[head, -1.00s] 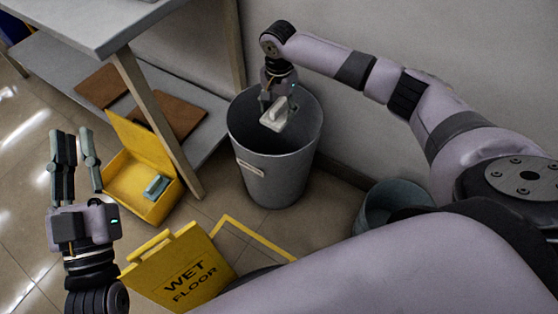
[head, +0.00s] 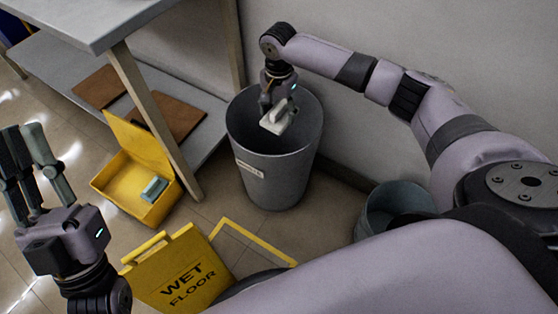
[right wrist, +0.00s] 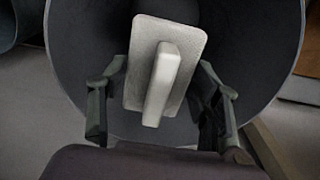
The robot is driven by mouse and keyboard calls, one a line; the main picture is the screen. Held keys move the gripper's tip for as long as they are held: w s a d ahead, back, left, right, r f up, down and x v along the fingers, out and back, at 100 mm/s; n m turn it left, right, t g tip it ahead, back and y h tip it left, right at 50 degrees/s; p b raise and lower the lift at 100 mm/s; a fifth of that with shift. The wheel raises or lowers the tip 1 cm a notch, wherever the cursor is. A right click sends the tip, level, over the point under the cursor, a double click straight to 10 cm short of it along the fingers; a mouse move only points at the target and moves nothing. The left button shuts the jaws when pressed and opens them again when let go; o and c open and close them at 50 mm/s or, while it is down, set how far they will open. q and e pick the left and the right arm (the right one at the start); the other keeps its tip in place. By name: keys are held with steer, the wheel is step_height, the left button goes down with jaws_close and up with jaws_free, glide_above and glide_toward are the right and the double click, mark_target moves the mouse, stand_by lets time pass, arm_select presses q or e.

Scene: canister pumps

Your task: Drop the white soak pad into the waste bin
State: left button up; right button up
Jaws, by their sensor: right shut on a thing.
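The white soak pad (head: 280,122) is a flat pale block with a raised bar, held over the mouth of the grey waste bin (head: 275,180). In the right wrist view the pad (right wrist: 163,65) sits between the two fingers, with the bin's dark inside (right wrist: 240,50) behind it. My right gripper (head: 275,108) is shut on the pad, at about the rim's height or just inside; the exact height is hard to tell. My left gripper (head: 28,160) is at the far left, apart from the bin, fingers raised and spread, with nothing between them.
A yellow open box (head: 130,190) with a blue-green item (head: 154,188) stands left of the bin. A yellow wet floor sign (head: 180,275) lies in front. A grey-blue bucket (head: 395,205) is to the right. A grey table (head: 75,22) with a lower shelf stands left.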

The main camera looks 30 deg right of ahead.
steer(key=o, duration=1.1)
steer(key=shift+r, duration=0.1)
step_height(320, 180, up, 12)
steer(key=shift+f, duration=0.1)
